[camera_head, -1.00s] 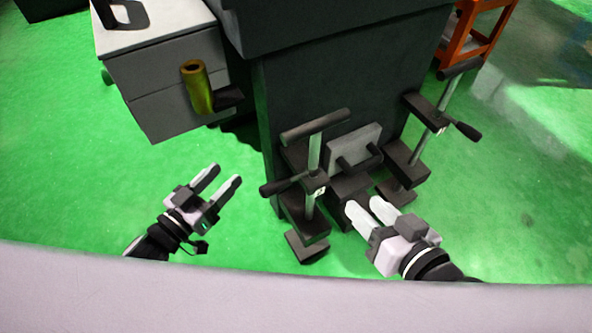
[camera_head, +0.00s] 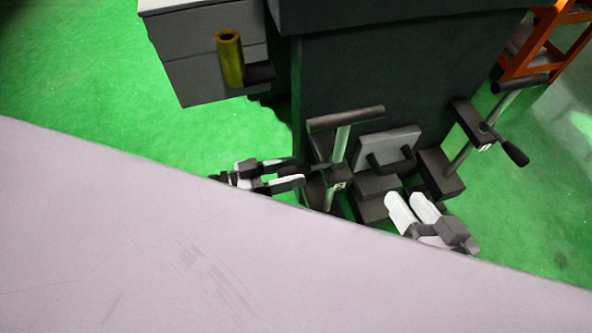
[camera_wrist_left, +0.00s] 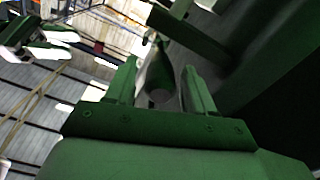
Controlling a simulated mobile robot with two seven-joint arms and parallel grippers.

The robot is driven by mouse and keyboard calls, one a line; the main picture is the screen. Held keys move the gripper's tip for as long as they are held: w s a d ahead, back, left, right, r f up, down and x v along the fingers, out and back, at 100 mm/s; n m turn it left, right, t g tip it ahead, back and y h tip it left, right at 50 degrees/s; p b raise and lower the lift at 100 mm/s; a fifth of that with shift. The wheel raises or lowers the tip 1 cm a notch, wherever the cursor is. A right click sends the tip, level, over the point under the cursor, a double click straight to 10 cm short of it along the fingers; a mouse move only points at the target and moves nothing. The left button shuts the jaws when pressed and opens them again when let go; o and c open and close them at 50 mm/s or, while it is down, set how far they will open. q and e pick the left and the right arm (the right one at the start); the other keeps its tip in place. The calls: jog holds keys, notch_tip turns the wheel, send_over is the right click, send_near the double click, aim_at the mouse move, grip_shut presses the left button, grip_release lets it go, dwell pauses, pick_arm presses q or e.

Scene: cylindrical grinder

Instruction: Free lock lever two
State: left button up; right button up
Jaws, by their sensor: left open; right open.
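Two clamps with dark T-bars and grey posts stand at the dark machine base. The left clamp (camera_head: 341,148) has its lock lever mostly hidden behind my left gripper (camera_head: 299,172). In the left wrist view a dark rounded lever handle (camera_wrist_left: 159,88) lies between the open fingers, end towards the camera; contact cannot be told. The right clamp (camera_head: 465,152) has its lock lever (camera_head: 514,151) in plain view, pointing down right, with no gripper near. My right gripper (camera_head: 403,197) is open and empty in front of the block between the clamps. Which lever is number two is not marked.
A grey block with a dark handle (camera_head: 388,148) sits between the clamps. An orange rack (camera_head: 540,45) is at the upper right. Green floor is free on the left.

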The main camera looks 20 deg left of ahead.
pick_arm(q)
jog(key=shift+x, duration=0.85)
grip_shut()
